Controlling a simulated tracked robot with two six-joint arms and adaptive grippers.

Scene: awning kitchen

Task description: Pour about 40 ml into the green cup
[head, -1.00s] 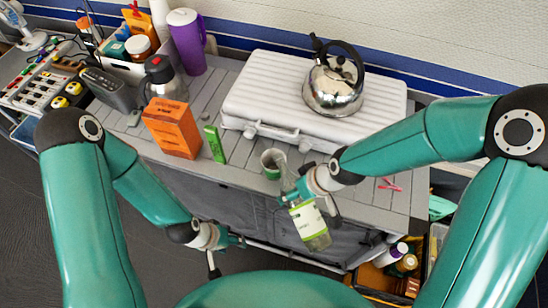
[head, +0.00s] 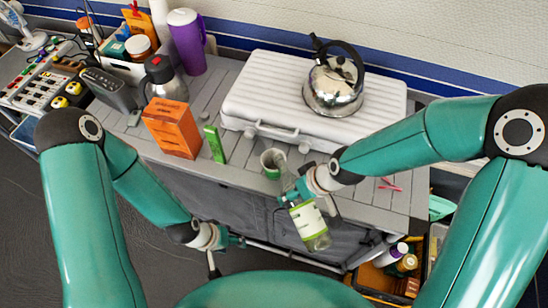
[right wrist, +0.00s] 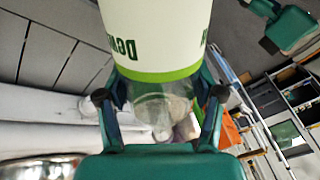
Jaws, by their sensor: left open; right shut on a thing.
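The green cup (head: 273,162) stands upright on the grey slatted counter, in front of the white case; its inside is too small to read. My right gripper (head: 301,196) is shut on a clear bottle with a white and green label (head: 308,217). The bottle is in front of and right of the cup, off the counter's front edge, with its base toward me. Its neck is mostly hidden by the gripper. In the right wrist view the bottle (right wrist: 158,35) sits between the fingers. My left gripper (head: 230,252) is open and empty, low in front of the counter.
An orange box (head: 172,128) and a small green box (head: 215,144) stand left of the cup. The white case (head: 255,95) with a steel kettle (head: 333,85) lies behind it. A pink item (head: 390,185) lies to the right. A steel flask (head: 164,80) stands farther left.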

